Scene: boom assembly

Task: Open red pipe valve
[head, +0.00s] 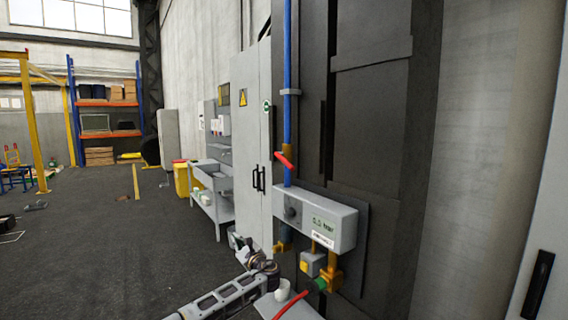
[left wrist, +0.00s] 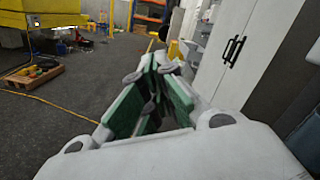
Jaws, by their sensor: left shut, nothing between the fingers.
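The red valve handle (head: 284,160) is on a vertical blue pipe (head: 288,60) at the wall, above a grey gauge box. The handle lies slantwise across the pipe, its right end lower. My left gripper (head: 241,242) is low in the head view, below and left of the handle and well apart from it. In the left wrist view the left gripper (left wrist: 151,70) has its green-padded fingers together at the tips, with nothing between them. The valve is not in the left wrist view. My right gripper is not in view.
The grey box (head: 318,218) with a pressure display juts from the wall, with yellow fittings (head: 331,279) and a red hose (head: 291,305) below. A tall light cabinet (head: 251,140) stands left of the pipe; it also shows in the left wrist view (left wrist: 228,60). Floor at left is mostly clear.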

